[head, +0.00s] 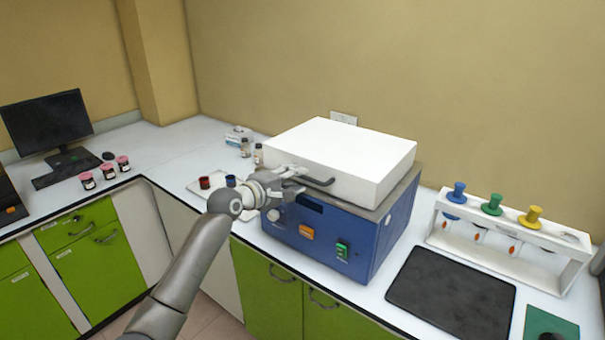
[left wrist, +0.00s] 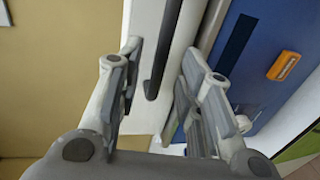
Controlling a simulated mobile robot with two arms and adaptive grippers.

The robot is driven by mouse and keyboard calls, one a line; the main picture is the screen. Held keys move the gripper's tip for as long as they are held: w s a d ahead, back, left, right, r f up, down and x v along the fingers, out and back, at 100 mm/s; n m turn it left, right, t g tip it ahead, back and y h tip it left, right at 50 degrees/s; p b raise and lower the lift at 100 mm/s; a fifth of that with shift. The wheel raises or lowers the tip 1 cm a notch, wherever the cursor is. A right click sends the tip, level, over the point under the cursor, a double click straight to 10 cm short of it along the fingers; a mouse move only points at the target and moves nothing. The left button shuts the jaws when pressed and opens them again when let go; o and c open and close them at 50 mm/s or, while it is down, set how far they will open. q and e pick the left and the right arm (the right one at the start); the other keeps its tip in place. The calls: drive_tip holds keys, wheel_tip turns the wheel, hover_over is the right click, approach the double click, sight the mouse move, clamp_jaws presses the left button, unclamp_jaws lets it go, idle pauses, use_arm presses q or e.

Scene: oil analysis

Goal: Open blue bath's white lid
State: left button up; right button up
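The blue bath (head: 333,235) stands on the white counter, with an orange switch and a green switch on its front. Its white lid (head: 345,150) is a thick white block lying on top, down on the bath. A dark grey handle (head: 318,182) is on the lid's front face. My left gripper (head: 294,184) is at the left end of this handle. In the left wrist view, the fingers of my left gripper (left wrist: 163,82) are apart, with the handle (left wrist: 161,62) between them and gaps showing. My right gripper is not in view.
A white rack (head: 510,243) with blue, green and yellow funnel-like pieces stands right of the bath. A black mat (head: 450,292) lies in front of it. Small bottles and red and blue cups (head: 205,182) stand left of the bath. A monitor (head: 47,122) is at far left.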

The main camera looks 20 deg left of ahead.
use_arm(q)
drive_tip(key=shift+p+x, duration=0.3)
drive_tip(key=shift+x, duration=1.75)
clamp_jaws()
